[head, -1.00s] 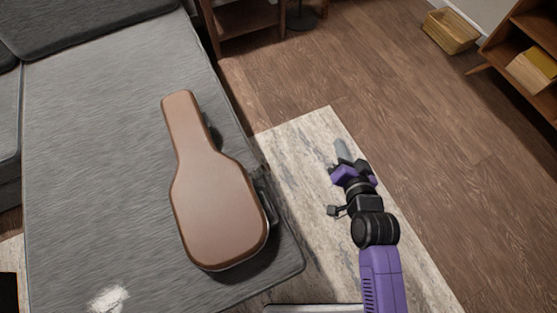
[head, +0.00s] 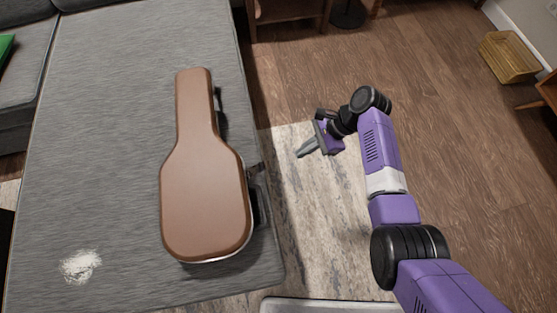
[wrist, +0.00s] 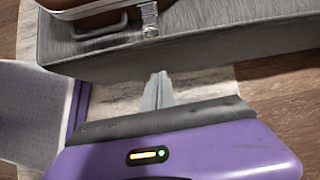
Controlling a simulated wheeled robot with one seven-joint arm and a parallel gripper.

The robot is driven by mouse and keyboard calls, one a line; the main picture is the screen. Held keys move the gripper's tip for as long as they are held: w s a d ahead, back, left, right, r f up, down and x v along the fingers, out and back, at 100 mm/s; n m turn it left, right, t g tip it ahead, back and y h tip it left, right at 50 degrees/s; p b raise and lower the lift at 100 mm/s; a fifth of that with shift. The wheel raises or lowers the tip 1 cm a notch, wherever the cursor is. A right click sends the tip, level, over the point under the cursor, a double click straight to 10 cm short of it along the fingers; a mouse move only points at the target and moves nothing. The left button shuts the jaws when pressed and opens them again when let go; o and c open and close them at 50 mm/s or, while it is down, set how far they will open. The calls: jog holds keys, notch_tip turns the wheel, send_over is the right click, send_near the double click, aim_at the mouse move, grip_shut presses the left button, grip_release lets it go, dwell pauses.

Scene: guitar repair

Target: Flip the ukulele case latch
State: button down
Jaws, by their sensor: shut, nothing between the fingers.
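The brown ukulele case (head: 205,200) lies closed on the grey sofa, its neck toward the back. Its dark handle (head: 264,205) is on the right side, and a small latch (head: 257,168) shows just behind it. In the wrist view, the case (wrist: 75,5) is cut off at the top, with the handle (wrist: 100,29) and the silvery latch (wrist: 149,20) on its near side. The latch's exact position is hard to tell. My gripper (head: 302,151) is shut and empty, right of the sofa edge, pointing toward the case and apart from it. Its fingers show in the wrist view (wrist: 158,85).
The sofa's edge (wrist: 200,52) lies between my gripper and the case. A pale rug (head: 310,220) covers the floor beside the sofa. A wicker basket (head: 510,58) and wooden furniture stand farther back. The floor around my gripper is clear.

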aim_at(258, 169)
jog(key=b+x, duration=0.4)
jog(key=x, duration=0.6)
jog(key=shift+s+a+r, duration=0.3)
jog(key=shift+a+r, duration=0.25)
jog(key=shift+r, duration=0.25)
jog(key=shift+s+a+r, duration=0.25)
jog(key=shift+a+r, duration=0.3)
jog(key=shift+r, duration=0.3)
jog(key=shift+r+p, duration=0.1)
jog(key=shift+p, duration=0.35)
